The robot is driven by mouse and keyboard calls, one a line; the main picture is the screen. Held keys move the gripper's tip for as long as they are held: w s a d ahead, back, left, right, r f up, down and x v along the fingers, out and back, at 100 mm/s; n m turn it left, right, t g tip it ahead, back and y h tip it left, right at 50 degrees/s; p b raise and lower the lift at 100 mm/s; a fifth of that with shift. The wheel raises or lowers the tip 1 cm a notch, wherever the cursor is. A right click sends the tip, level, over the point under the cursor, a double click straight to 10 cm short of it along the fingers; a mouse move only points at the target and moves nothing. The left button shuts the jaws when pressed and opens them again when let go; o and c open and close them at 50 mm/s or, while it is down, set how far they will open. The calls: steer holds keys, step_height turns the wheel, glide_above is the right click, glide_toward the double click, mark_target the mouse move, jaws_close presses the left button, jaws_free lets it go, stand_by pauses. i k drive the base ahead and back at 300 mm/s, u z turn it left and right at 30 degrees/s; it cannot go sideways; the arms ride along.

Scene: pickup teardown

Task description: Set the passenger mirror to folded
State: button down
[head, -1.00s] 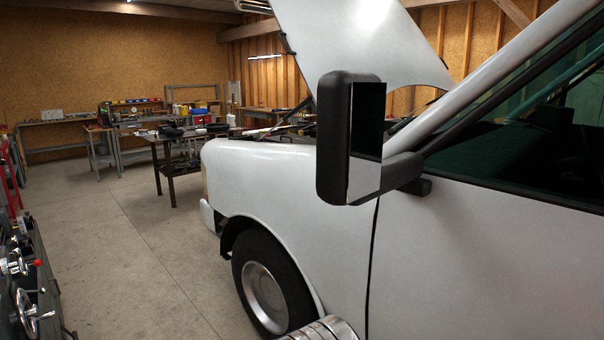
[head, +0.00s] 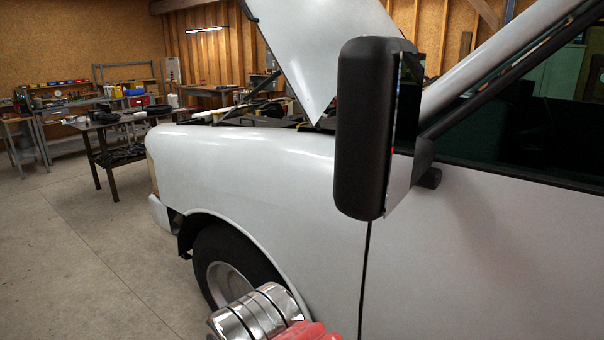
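The passenger mirror (head: 365,130) is a tall black housing at the right of centre in the head view. It is joined by a short black arm (head: 423,160) to the white pickup's door (head: 490,250). It stands out from the door, with its black shell towards me and its glass showing only as a thin, nearly edge-on strip on the right. My gripper's fingers are not in view. A chrome, ringed part with a red piece, likely of my arm, shows at the bottom, below the mirror and apart from it in the picture.
The pickup's fender (head: 240,165) and front wheel (head: 232,265) are left of the mirror, with the raised hood (head: 320,50) behind. Open concrete floor (head: 90,260) lies to the left. Workbenches (head: 105,130) stand farther back.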

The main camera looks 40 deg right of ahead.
mark_target(379, 156)
steer(key=i, duration=2.2)
steer(key=z, duration=2.4)
